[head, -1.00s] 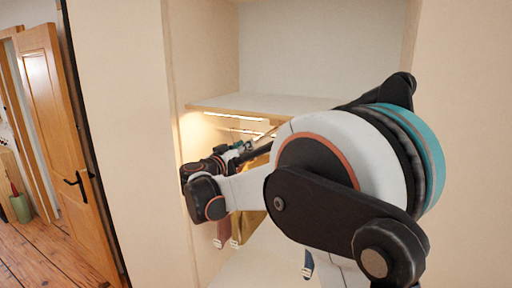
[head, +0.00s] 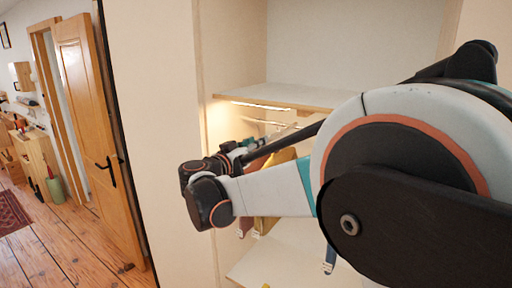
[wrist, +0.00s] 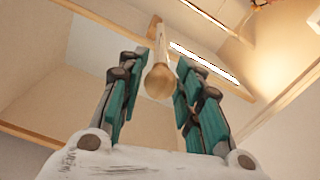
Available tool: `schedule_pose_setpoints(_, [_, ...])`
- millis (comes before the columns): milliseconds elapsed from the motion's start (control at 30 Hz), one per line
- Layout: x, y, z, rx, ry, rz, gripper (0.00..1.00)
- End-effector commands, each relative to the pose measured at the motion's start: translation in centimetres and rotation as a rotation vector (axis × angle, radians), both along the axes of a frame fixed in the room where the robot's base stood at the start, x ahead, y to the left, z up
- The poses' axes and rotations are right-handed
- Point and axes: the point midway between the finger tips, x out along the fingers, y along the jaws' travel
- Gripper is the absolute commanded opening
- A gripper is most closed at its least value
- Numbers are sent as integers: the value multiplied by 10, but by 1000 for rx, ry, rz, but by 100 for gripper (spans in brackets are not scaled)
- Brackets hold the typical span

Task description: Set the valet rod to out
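The valet rod (wrist: 158,78) shows in the wrist view as a pale wooden rod with a rounded knob, pointing toward the camera. My gripper (wrist: 163,68) is open, with one teal-padded finger on each side of the rod. The knob lies between the fingers; I cannot tell whether either finger touches it. In the head view my gripper (head: 244,148) reaches into the wardrobe below a shelf, partly hidden by my wrist. I cannot make out the valet rod in that view.
A wardrobe shelf (head: 285,95) sits above my gripper, with a lit strip (head: 262,105) under it. Hanging clothes (head: 268,222) are below and behind my arm. The wardrobe's left side panel (head: 160,130) is close. A wooden door (head: 95,130) stands at left, with open floor (head: 75,245) beside it.

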Motion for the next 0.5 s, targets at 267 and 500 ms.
schedule_pose_setpoints(267, [0, 0, 0, 0, 0, 0, 46])
schedule_pose_setpoints(500, [-9, 8, 0, 0, -1, 1, 46])
